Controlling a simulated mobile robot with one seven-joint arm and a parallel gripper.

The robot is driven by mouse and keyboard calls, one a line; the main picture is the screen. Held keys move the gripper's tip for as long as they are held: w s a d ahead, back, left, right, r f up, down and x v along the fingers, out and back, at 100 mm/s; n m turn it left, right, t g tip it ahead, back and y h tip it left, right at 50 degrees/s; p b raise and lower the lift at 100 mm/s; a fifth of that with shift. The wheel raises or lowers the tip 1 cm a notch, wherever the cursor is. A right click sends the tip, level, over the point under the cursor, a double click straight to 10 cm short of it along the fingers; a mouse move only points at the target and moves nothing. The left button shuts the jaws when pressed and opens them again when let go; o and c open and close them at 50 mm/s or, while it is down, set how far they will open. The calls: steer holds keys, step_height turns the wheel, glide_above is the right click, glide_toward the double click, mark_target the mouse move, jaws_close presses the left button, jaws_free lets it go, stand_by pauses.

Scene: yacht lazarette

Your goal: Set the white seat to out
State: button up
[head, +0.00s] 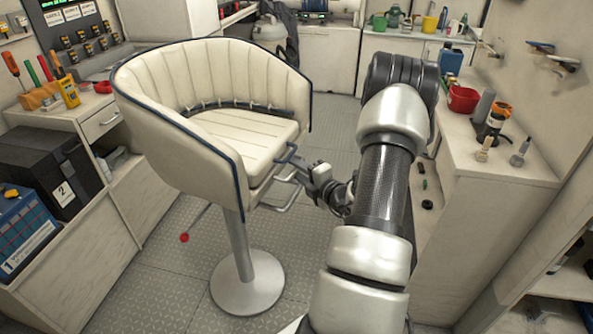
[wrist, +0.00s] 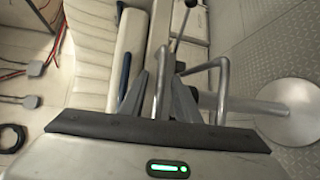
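The white seat (head: 240,135) is a cream, quilted bucket chair with dark blue piping on a round metal pedestal (head: 247,283). It stands upright in the middle of the floor. Bent metal bars (head: 280,200) stick out under its right side, near a blue-grey handle (head: 287,152). My gripper (head: 312,178) reaches this side from the right. In the wrist view, my gripper (wrist: 160,95) has its fingers apart, with a bent metal bar (wrist: 163,62) showing between them. Contact is hard to tell. The cushion (wrist: 130,50) is left of the fingers, and the pedestal base is at right.
A rod with a red knob (head: 184,238) sticks out low left of the pedestal. A counter with drawers (head: 100,122) and a black box (head: 50,165) stand left. A counter with a red cup (head: 462,99) runs along the right, close to my arm. Floor is clear around the base.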

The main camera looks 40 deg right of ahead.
steer(key=shift+c, duration=0.4)
jaws_close()
steer(key=shift+s, duration=0.1)
steer(key=s+d+p, duration=0.1)
steer(key=s+d, duration=0.2)
steer(key=s, duration=0.3)
steer(key=shift+d+p, duration=0.25)
steer(key=shift+p, duration=0.1)
steer(key=shift+o, duration=0.4)
jaws_free()
steer(key=shift+w, duration=0.1)
